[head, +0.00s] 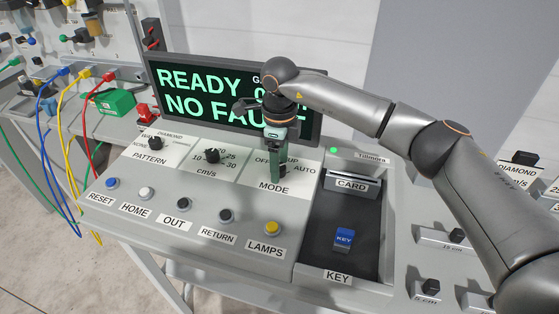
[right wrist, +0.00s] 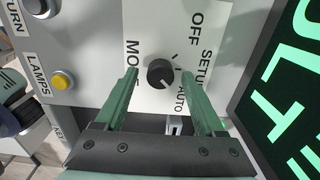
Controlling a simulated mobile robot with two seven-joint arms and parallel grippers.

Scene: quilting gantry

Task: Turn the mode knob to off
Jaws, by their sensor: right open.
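The mode knob (right wrist: 160,73) is a round black knob on a white plate, with OFF, SETUP and AUTO labels around it. Its pointer seems to face AUTO, but it is too small to be sure. My right gripper (right wrist: 160,73) is open, with its two green fingers on either side of the knob in the right wrist view; I cannot tell whether they touch it. In the head view my right gripper (head: 277,182) points down over the MODE plate (head: 262,172), and its fingers mostly hide the knob. My left gripper is not in view.
The display (head: 200,95) reading READY and NO FAULT stands close behind. The speed knob (head: 212,155) and pattern knob (head: 155,143) are to the left. Several push buttons, including the yellow LAMPS button (head: 272,228), line the front. A recessed tray with a blue KEY block (head: 343,238) is at right.

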